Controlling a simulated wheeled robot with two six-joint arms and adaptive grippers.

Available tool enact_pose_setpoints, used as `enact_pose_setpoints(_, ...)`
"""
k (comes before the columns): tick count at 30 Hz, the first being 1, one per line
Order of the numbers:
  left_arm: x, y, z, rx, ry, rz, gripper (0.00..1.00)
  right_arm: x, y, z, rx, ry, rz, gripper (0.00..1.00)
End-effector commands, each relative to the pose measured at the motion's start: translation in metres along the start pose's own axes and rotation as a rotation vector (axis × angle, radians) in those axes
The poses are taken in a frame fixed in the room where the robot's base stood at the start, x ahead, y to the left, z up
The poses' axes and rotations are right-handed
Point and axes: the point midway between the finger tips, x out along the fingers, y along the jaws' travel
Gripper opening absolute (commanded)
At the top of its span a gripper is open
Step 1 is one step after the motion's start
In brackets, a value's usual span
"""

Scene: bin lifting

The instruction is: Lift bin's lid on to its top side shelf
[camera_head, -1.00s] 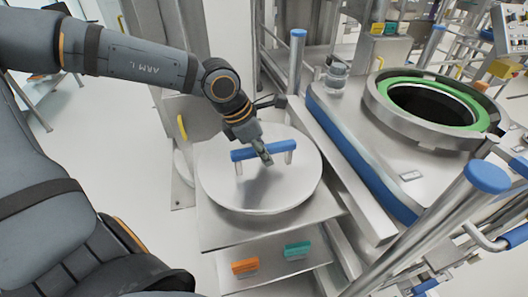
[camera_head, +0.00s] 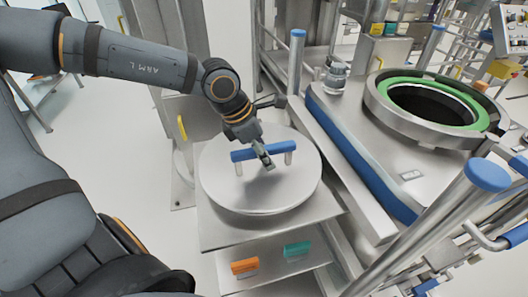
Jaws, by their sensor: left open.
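The round metal lid (camera_head: 262,190) lies flat on a metal side shelf (camera_head: 228,231). A blue bar handle (camera_head: 243,155) on two short posts stands on the lid. My left gripper (camera_head: 268,164) is at the handle's middle, its fingertips just in front of the bar and above the lid. It is open; whether it touches the handle I cannot tell. The bin's round opening (camera_head: 434,106) with a green ring is uncovered at the right. My right gripper is not in view.
A blue-edged rail (camera_head: 345,155) and a blue-capped post (camera_head: 297,60) stand between shelf and bin. Another blue-capped post (camera_head: 486,178) is at the right front. Orange (camera_head: 245,266) and teal (camera_head: 297,249) tags sit below the shelf.

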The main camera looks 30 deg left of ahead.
Motion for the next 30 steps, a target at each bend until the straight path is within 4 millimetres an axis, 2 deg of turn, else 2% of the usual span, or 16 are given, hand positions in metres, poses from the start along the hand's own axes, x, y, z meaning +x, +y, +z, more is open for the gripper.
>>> enact_pose_setpoints(4, 0.001, -0.001, -0.001, 0.0, 0.005, -0.003, 0.48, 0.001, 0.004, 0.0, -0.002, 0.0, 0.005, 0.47)
enact_pose_setpoints(7, -0.008, 0.0, 0.003, 0.0, 0.003, 0.001, 0.48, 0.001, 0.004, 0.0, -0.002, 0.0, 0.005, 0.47)
enact_pose_setpoints(15, -0.062, 0.002, 0.026, 0.0, 0.002, 0.007, 0.48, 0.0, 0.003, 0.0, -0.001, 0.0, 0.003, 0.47)
enact_pose_setpoints(19, -0.082, 0.002, 0.034, -0.001, 0.002, 0.004, 0.48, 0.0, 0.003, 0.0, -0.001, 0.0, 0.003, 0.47)
enact_pose_setpoints(24, -0.092, 0.001, 0.038, 0.0, 0.001, 0.0, 0.48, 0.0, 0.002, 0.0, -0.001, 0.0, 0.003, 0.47)
enact_pose_setpoints(30, -0.092, 0.001, 0.038, 0.0, 0.001, -0.001, 0.48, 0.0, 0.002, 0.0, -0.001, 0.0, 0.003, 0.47)
